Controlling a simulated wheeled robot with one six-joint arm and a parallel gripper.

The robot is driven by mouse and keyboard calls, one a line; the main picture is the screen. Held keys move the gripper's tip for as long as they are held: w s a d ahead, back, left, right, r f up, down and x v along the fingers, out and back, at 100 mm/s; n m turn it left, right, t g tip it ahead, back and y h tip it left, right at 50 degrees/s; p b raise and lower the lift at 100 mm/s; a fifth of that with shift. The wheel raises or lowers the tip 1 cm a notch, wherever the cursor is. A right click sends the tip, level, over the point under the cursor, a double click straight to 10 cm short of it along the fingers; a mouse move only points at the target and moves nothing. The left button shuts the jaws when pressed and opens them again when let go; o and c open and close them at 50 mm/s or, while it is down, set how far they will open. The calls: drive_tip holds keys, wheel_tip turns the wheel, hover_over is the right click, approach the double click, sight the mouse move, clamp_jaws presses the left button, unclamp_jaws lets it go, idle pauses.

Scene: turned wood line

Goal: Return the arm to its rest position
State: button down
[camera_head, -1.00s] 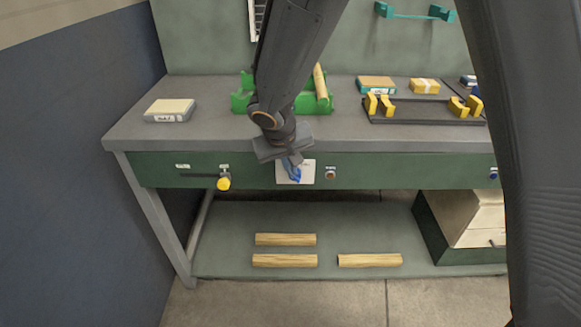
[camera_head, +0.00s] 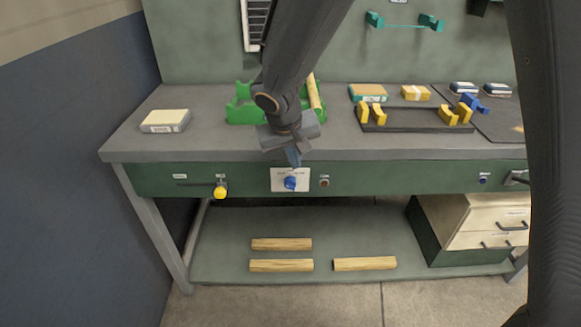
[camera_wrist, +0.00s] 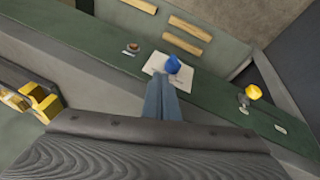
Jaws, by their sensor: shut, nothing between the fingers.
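My gripper (camera_head: 294,157) hangs at the front edge of the workbench, its blue-grey fingers pointing down just above a blue knob (camera_head: 290,183) on a white plate. In the wrist view the fingers (camera_wrist: 160,98) are together and empty, and the blue knob (camera_wrist: 173,64) shows just beyond their tips. I cannot tell for certain whether they touch it; in the head view a small gap shows. My arm (camera_head: 300,50) reaches down from the top of the picture.
The grey bench top (camera_head: 210,140) carries a green cradle (camera_head: 242,108) with a wooden piece, a sanding block (camera_head: 166,121) and a black rack with yellow supports (camera_head: 415,118). A yellow-knobbed lever (camera_head: 220,191) projects from the green front. Wooden blanks (camera_head: 281,265) lie on the lower shelf.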

drive_tip(key=a+v, duration=0.1)
drive_tip(key=v, duration=0.6)
drive_tip(key=s+d+f+m+g, duration=0.2)
drive_tip(key=s+d, duration=0.6)
drive_tip(key=d, duration=0.4)
drive_tip(key=s+d+f+m+g+y, duration=0.1)
drive_tip(key=s+d+f, duration=0.3)
drive_tip(key=s+d, duration=0.5)
drive_tip(key=d+g, duration=0.1)
drive_tip(key=d, duration=0.1)
drive_tip(key=shift+d+f+m, duration=0.2)
drive_tip(key=shift+d+m, duration=0.2)
